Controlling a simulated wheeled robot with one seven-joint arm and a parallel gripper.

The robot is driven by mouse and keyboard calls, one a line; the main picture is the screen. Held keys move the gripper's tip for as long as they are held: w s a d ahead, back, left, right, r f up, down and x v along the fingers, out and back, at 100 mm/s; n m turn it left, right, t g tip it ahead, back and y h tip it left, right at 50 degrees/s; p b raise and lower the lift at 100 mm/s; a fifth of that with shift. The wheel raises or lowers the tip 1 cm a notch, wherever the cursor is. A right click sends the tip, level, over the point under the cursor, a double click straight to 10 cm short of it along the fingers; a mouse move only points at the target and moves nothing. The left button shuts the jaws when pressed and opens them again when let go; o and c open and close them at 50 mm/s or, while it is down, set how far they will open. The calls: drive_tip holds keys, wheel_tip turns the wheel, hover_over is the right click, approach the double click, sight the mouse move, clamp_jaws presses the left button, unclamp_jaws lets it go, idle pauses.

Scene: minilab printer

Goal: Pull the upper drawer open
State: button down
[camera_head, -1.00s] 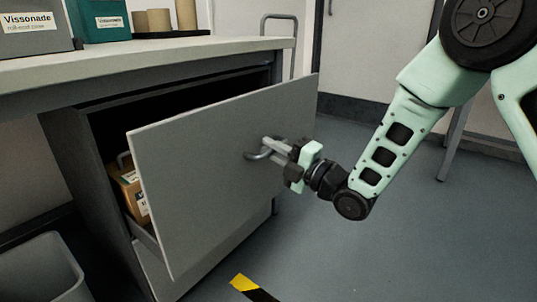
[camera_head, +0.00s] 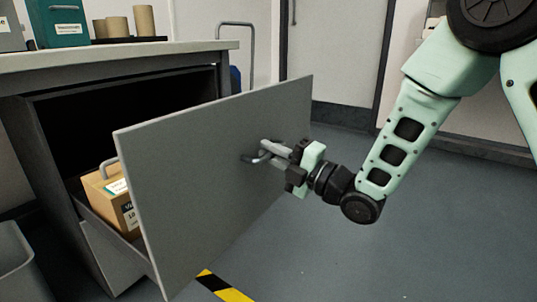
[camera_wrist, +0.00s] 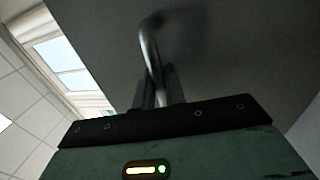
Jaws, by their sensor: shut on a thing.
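The upper drawer's grey front panel (camera_head: 215,175) stands well out from the cabinet under the counter, so the drawer is open. Its inside shows at the left, with a tan box (camera_head: 117,197) with a handle and labels in it. My gripper (camera_head: 268,152) is shut on the metal drawer handle (camera_head: 254,157) at the middle of the panel. The wrist view shows the handle (camera_wrist: 151,55) running down between my fingers. The fingers partly hide the handle in the head view.
The counter (camera_head: 120,52) above carries a teal box (camera_head: 57,22) and brown cylinders (camera_head: 144,20). A grey bin (camera_head: 14,262) stands at the lower left. Yellow-black tape (camera_head: 222,287) marks the floor. The floor right of the drawer is clear.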

drive_tip(key=shift+s+d, duration=0.15)
drive_tip(key=c, duration=1.8)
unclamp_jaws()
drive_tip(key=shift+p+v, duration=4.35)
drive_tip(key=shift+v, duration=4.35)
